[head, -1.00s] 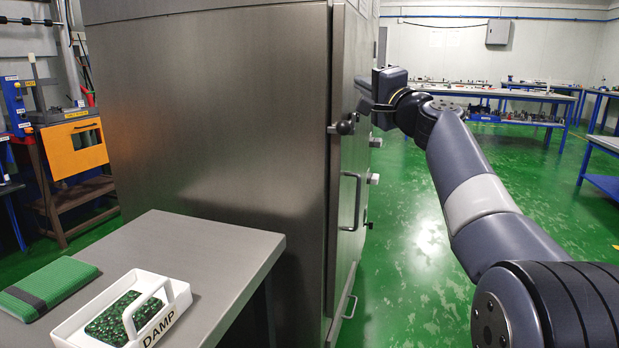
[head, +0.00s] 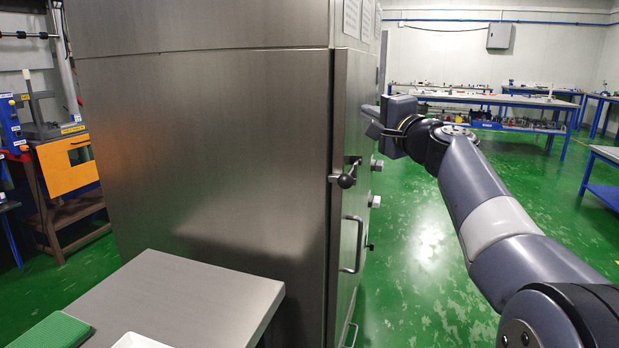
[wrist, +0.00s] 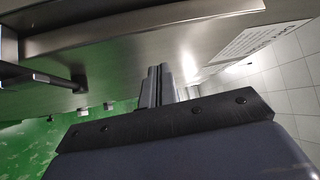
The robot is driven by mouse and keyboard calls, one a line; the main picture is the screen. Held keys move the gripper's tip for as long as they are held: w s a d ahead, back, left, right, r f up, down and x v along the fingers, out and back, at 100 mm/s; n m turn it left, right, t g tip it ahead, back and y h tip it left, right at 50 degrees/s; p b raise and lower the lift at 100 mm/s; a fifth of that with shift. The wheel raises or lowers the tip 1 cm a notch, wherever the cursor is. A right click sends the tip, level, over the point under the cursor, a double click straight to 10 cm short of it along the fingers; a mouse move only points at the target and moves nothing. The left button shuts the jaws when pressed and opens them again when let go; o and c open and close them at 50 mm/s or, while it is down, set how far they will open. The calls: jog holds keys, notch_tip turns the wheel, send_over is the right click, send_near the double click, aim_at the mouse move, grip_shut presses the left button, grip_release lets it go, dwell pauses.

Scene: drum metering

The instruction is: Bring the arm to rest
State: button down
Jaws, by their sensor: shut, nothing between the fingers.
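My gripper (wrist: 158,86) shows in the wrist view with its two fingers together and nothing between them. In the head view my gripper (head: 371,121) is at the end of my outstretched arm, beside the front of the tall steel cabinet (head: 210,140). It is higher than the black ball-ended door handle (head: 346,181). From the head view I cannot tell whether it touches the cabinet front. In the wrist view the steel cabinet front (wrist: 130,45) fills the upper part, close to the fingers.
A steel side table (head: 190,300) stands at the lower left, with a green pad (head: 52,332) and a white tray (head: 138,341) partly cut off. A bar handle (head: 352,245) sticks out from the cabinet door. Blue workbenches (head: 490,100) stand far back. Green floor (head: 430,240) is clear between.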

jog(key=shift+w+d+r+m+g+h+p, duration=0.2)
jog(key=shift+w+r+m+g+p, duration=0.3)
jog(key=shift+p, duration=1.75)
jog(key=shift+w+d+r+m+g+h+p, duration=0.2)
jog(key=shift+w+p, duration=0.45)
jog(key=shift+p, duration=1.6)
jog(key=shift+w+d+r+m+p, duration=0.1)
jog(key=shift+w+m+p, duration=0.2)
jog(key=shift+p, duration=0.8)
jog(key=shift+w+p, duration=0.15)
jog(key=shift+p, duration=0.3)
jog(key=shift+f+g, duration=0.25)
jog(key=shift+g, duration=0.05)
